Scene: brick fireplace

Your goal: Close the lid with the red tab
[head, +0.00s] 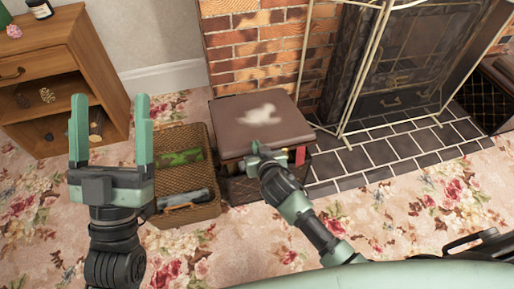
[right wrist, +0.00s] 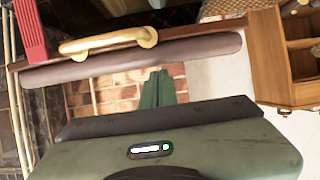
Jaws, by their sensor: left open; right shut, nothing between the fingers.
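A dark box stands beside the fireplace. Its brown lid (head: 240,138), with a pale bird-like picture on top, lies over it about level; I cannot tell whether a gap remains. The red tab (head: 300,155) is at the lid's front right edge and shows in the right wrist view (right wrist: 31,35), near a brass handle (right wrist: 108,41). My right gripper (head: 257,148) is shut and empty at the lid's front edge. Its green fingers (right wrist: 163,88) point at the padded edge in the wrist view; contact is unclear. My left gripper (head: 112,125) is open and empty, left of the box.
An open wicker basket (head: 207,175) with a green item (head: 180,157) and a grey item (head: 184,199) sits left of the box. A wooden cabinet (head: 50,75) stands at the left. A fireplace screen (head: 352,70) and dark tiled hearth (head: 400,150) are at the right.

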